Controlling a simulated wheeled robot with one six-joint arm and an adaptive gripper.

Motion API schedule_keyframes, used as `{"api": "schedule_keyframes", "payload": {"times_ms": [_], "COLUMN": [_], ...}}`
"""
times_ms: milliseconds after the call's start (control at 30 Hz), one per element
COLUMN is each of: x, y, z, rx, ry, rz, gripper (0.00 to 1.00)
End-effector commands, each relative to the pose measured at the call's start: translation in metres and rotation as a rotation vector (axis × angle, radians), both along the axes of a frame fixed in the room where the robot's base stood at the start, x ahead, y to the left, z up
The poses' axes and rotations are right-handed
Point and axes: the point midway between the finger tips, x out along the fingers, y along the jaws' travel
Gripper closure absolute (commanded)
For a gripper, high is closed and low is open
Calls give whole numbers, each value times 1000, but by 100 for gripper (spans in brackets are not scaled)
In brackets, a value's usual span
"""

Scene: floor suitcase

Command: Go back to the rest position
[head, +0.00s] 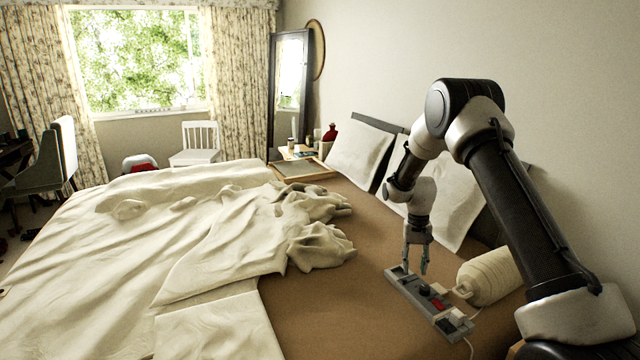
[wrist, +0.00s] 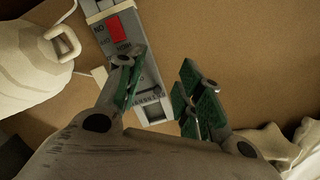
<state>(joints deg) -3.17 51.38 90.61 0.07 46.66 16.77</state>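My gripper (head: 417,262) points down above the brown bed surface, just over a grey control box (head: 428,303) with a red switch. In the wrist view my gripper's (wrist: 160,95) two green-padded fingers stand apart, with nothing between them. The left finger overlaps the grey box (wrist: 152,72) in that view; whether it touches the box I cannot tell. My arm bends up and over from the lower right of the head view.
A cream ribbed container (head: 489,276) with a handle lies beside the box. Rumpled cream bedding (head: 190,215) covers the left of the bed. White pillows (head: 358,153) lean at the back near the wall. A tray (head: 300,170) stands beyond the bedding.

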Motion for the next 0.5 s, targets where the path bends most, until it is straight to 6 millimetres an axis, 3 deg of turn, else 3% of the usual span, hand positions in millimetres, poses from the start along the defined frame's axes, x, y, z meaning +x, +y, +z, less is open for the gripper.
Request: {"api": "schedule_keyframes", "payload": {"times_ms": [33, 367, 500], "x": [-20, -126, -184], "y": [-1, -12, -17], "z": [16, 142, 201], "rx": [3, 28, 34], "ry": [24, 38, -4], "rz": [30, 162, 206], "gripper": [64, 64, 64]}}
